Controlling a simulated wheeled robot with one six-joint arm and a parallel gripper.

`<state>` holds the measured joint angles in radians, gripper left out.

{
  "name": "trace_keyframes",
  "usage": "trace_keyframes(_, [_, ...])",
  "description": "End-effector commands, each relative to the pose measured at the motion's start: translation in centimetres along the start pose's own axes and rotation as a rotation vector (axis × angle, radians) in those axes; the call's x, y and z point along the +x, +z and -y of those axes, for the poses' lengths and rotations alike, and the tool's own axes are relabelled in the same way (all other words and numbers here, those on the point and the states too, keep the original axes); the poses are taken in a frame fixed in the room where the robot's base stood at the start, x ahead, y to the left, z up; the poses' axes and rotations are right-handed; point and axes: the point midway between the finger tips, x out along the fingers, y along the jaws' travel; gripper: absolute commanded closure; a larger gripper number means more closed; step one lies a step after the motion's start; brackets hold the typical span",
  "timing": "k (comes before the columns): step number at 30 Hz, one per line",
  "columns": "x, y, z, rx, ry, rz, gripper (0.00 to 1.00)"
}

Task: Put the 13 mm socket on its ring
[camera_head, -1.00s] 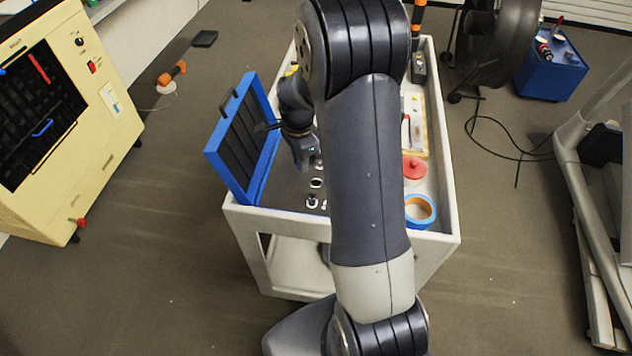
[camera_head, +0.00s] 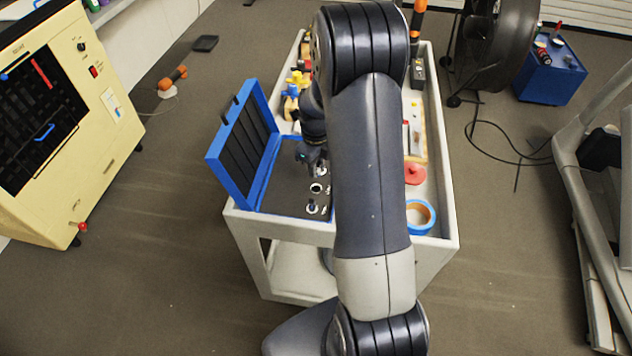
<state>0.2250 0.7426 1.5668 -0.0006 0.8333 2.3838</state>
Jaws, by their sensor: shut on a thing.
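The open blue case (camera_head: 233,160) stands at the front left of the white cart, its lid tilted up on the left. Its dark tray (camera_head: 283,195) holds a few white rings (camera_head: 316,188) and small sockets (camera_head: 312,207) near the right side. My gripper (camera_head: 318,168) is low over the tray's right part, just behind these rings. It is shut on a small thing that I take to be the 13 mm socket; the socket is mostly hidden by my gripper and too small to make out. My forearm covers the tray's right edge.
The white cart (camera_head: 447,200) also carries a blue tape roll (camera_head: 420,216), a red round-topped part (camera_head: 414,174) and yellow and blue items (camera_head: 297,84) at the back left. A cream machine (camera_head: 95,140) stands to the left. The floor between it and the cart is clear.

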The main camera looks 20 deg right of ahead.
Motion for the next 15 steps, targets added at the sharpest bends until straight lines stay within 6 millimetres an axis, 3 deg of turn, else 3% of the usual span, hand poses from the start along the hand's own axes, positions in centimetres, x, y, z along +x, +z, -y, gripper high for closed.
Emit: trace_keyframes(15, [6.0, 0.0, 0.0, -0.003, 0.001, -0.001, 1.00])
